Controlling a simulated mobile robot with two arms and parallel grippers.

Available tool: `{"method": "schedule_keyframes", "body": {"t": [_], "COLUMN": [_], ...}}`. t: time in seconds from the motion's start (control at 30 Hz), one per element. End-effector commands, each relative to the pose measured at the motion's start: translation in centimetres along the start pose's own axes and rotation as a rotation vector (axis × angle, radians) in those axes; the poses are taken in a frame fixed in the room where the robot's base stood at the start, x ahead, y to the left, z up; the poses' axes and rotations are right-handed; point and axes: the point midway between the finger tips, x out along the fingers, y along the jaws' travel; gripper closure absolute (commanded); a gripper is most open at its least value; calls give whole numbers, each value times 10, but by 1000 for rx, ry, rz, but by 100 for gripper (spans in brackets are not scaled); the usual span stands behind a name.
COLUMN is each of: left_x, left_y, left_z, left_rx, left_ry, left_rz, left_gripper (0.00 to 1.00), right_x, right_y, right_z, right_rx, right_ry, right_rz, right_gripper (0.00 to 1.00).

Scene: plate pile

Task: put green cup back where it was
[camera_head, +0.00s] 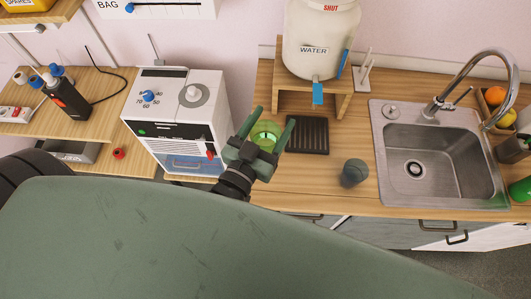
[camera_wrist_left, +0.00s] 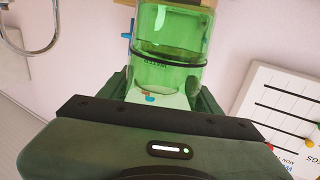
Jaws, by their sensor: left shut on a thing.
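A green see-through cup (camera_head: 265,134) is between the fingers of my left gripper (camera_head: 270,129) in the head view. The gripper is shut on it. In the left wrist view the green cup (camera_wrist_left: 168,50) fills the top middle, between the two fingers, and the background shows through it. The held cup appears near the left part of the wooden counter, between the white machine and the black drip tray; its exact height is unclear. My right gripper is not in view.
A black ribbed drip tray (camera_head: 307,135) lies before the water dispenser (camera_head: 318,40) on its wooden stand (camera_head: 343,101). A dark grey-green cup (camera_head: 354,173) stands right of it on the counter (camera_head: 315,181). A sink (camera_head: 436,160) is at the right, a white machine (camera_head: 178,115) at the left.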

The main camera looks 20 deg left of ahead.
Motion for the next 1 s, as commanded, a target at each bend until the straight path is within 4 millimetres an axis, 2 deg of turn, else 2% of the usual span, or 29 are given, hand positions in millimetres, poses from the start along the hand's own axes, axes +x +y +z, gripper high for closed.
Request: {"method": "schedule_keyframes", "body": {"t": [0.03, 0.17, 0.2, 0.3, 0.5, 0.77, 1.0], "left_x": [0, 0, 0, 0, 0, 0, 0], "left_y": [0, -1, -1, -1, -1, -1, -1], "left_z": [16, 49, 68, 91, 112, 121, 154], "left_rx": [1, 1, 1, 0, 0, 0, 0], "left_ry": [-4, -3, 1, 3, 3, 3, 2], "left_rz": [1, 0, -1, -1, -2, -1, -1], "left_gripper": [89, 89, 89, 89, 89, 89, 89], "right_x": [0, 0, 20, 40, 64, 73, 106], "right_y": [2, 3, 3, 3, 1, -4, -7], "right_z": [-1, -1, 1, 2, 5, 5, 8], "right_rx": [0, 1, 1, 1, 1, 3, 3], "right_ry": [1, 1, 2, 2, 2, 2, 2], "right_rz": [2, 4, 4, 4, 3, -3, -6], "right_gripper": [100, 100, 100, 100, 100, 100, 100]}}
